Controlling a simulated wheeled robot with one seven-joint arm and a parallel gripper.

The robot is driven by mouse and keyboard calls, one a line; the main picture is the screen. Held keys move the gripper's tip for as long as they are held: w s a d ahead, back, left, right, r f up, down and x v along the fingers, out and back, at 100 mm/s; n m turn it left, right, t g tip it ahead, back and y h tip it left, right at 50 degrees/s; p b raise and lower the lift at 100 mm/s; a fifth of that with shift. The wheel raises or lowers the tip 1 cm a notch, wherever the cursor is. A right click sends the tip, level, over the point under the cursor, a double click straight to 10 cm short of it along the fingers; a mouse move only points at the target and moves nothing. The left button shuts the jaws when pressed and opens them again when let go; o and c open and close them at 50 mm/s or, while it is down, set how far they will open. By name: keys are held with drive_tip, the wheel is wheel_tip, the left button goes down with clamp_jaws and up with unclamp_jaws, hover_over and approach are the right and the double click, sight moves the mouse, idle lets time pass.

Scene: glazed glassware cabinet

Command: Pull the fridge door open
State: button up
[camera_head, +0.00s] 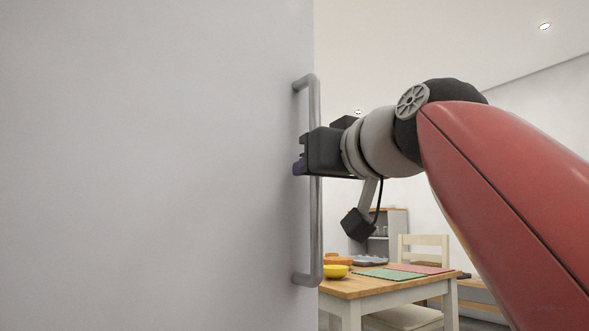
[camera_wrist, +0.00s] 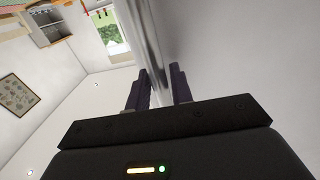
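The fridge door (camera_head: 150,170) is a large plain light-grey panel filling the left half of the head view. A vertical grey bar handle (camera_head: 317,235) stands off it near its right edge; the bar also runs down the top middle of the wrist view (camera_wrist: 147,35). My gripper (camera_head: 301,160) is at about mid-height of the bar. Its two dark fingers (camera_wrist: 162,88) lie on either side of the bar, close against it, and look shut on it. The door's other edges and any gap at its seal are out of view.
Beyond the door's right edge stands a wooden table (camera_head: 345,288) with a yellow bowl (camera_head: 335,271) and green and pink mats. A chair (camera_head: 424,242) and a grey shelf unit (camera_head: 398,222) are behind it.

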drive_tip(key=shift+o, duration=0.9)
drive_tip(key=v, duration=0.7)
drive_tip(key=shift+s+d, duration=0.15)
drive_tip(key=shift+s, duration=0.25)
